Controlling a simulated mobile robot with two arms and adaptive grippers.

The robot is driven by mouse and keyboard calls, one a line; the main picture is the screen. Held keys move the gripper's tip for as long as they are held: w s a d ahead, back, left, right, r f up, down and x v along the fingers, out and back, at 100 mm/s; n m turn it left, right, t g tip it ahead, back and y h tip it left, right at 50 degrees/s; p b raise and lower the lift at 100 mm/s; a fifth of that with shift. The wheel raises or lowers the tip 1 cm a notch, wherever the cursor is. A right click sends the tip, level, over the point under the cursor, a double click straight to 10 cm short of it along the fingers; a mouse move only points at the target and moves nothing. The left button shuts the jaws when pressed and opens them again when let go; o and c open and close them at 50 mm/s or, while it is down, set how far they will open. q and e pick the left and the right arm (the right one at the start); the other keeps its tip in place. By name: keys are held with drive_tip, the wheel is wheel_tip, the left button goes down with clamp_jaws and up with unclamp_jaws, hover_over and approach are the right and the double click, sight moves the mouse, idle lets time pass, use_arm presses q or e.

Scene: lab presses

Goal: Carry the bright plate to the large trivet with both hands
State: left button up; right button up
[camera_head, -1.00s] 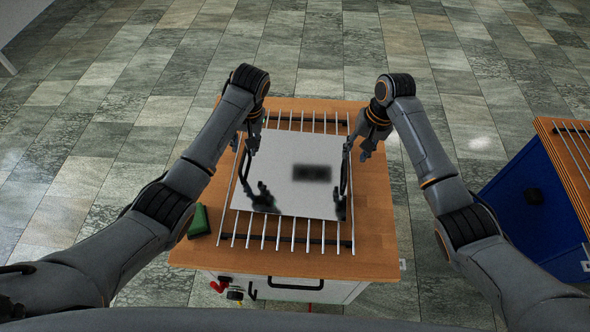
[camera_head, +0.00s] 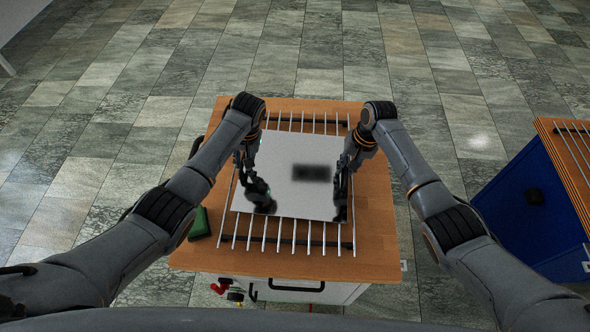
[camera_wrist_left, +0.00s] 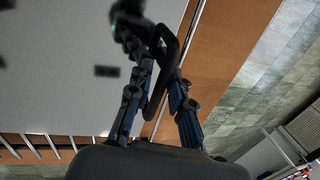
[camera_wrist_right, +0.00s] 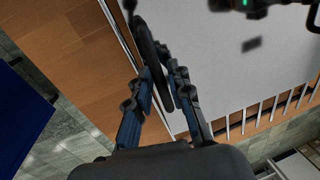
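The bright plate (camera_head: 285,190) is a square, pale, mirror-like sheet lying flat on a rack of thin metal bars (camera_head: 263,236) on the wooden top. It has a black loop handle on its left and right sides. My left gripper (camera_head: 246,170) is at the left handle; in the left wrist view its fingers close in on both sides of the black handle (camera_wrist_left: 163,85). My right gripper (camera_head: 345,172) is at the right handle; in the right wrist view its fingers are drawn together around the black handle (camera_wrist_right: 150,45). The fingertips are partly hidden by the handles.
A green block (camera_head: 199,224) lies on the wooden top (camera_head: 375,235) left of the rack. At the right stands a blue unit (camera_head: 525,195) with a wooden top and another barred rack (camera_head: 577,140). Tiled floor lies free between the two units.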

use_arm(q)
clamp_jaws()
use_arm(e)
clamp_jaws()
